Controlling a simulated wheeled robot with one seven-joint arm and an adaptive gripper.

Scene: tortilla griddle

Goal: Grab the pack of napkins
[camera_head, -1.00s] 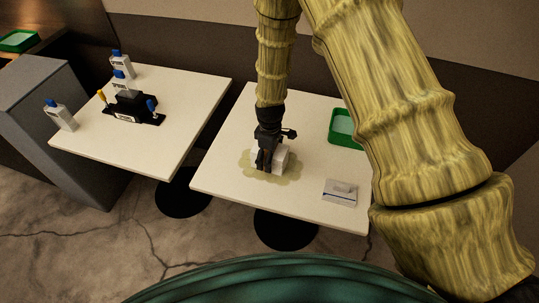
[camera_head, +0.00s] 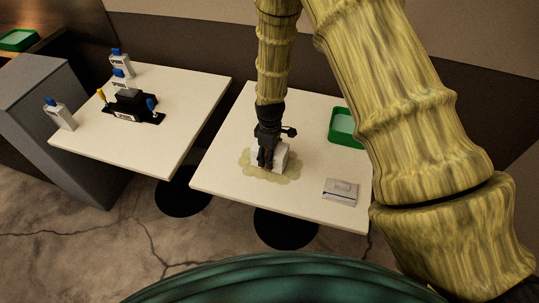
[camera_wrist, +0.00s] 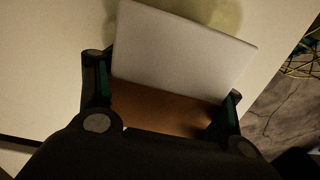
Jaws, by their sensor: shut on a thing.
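The pack of napkins appears as a white block (camera_head: 281,157) on the right-hand table, standing over a pale yellowish stain. In the wrist view the white block (camera_wrist: 180,50) shows a broad pale face and a brown side, and it lies between my two fingers. My gripper (camera_head: 265,165) points down at the block from the left in the head view. In the wrist view my gripper (camera_wrist: 168,95) is shut on the block, with a finger at each end. Whether the block is clear of the tabletop cannot be told.
A green tray (camera_head: 344,128) sits at the table's right side. A small grey-white box (camera_head: 341,191) lies near the front right edge. The left table (camera_head: 195,105) holds white bottles with blue caps and a black caddy (camera_head: 133,108). A gap separates the tables.

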